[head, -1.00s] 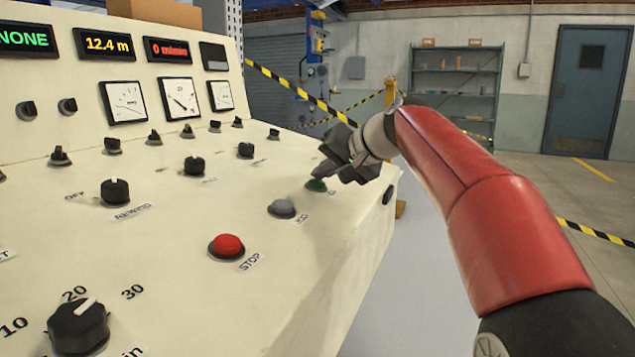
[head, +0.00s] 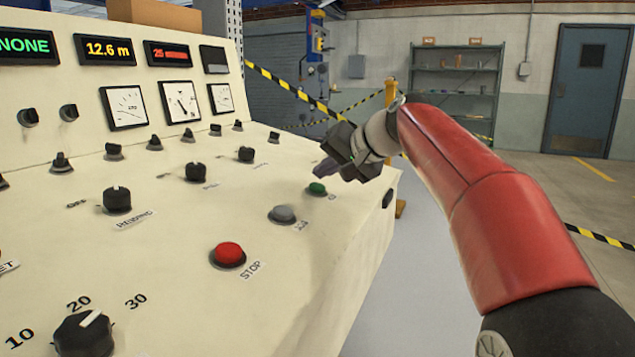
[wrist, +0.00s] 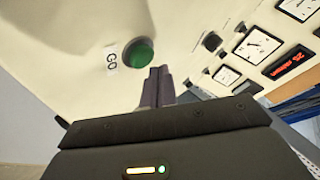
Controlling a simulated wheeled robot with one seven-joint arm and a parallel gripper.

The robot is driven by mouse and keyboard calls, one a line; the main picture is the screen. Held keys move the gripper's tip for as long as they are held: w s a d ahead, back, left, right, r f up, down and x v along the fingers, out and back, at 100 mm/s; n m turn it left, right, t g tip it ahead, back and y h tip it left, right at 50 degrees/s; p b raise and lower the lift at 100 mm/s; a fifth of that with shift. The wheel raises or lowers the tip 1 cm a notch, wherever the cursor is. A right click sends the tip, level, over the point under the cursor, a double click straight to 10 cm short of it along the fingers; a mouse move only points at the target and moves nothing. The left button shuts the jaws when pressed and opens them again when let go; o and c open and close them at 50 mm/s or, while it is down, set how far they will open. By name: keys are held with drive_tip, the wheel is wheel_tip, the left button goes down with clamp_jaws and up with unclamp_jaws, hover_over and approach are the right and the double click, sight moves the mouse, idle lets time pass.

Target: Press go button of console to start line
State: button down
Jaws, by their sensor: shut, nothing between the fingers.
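The cream console (head: 180,260) fills the left of the head view. Its green go button (head: 317,188) sits near the right end of the sloped panel, and its cap is in full view. In the wrist view the green button (wrist: 139,54) is beside the label "GO", just beyond the fingertips. My gripper (head: 320,170) is shut and empty, just above and behind the button, with a visible gap to it. The shut fingers also show in the wrist view (wrist: 158,72). The red display (head: 170,54) reads about 25 and the yellow one (head: 108,48) reads 12.6 m.
A grey jog button (head: 283,214) and a red stop button (head: 228,254) lie nearer along the same edge. Black knobs (head: 117,198) and several small switches cover the panel. Yellow-black tape (head: 290,85) hangs behind; the floor to the right is open.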

drive_tip(key=r+p, duration=0.2)
drive_tip(key=d+r+p, duration=0.1)
drive_tip(key=r+p, duration=0.1)
drive_tip(key=r, duration=0.1)
drive_tip(key=shift+s, duration=0.2)
drive_tip(key=shift+f, duration=0.1)
idle(0.6)
drive_tip(key=s+d+f+h, duration=0.3)
drive_tip(key=s+d+f, duration=0.2)
drive_tip(key=s+f, duration=0.4)
drive_tip(key=s+d+f+g+h, duration=0.1)
drive_tip(key=s+d+f+h, duration=0.2)
drive_tip(key=s, duration=1.1)
drive_tip(key=s+d+f+h, duration=0.2)
drive_tip(key=s+d+f, duration=0.7)
drive_tip(key=f, duration=0.6)
drive_tip(key=shift+s+g+h, duration=0.4)
drive_tip(key=shift+s, duration=0.75)
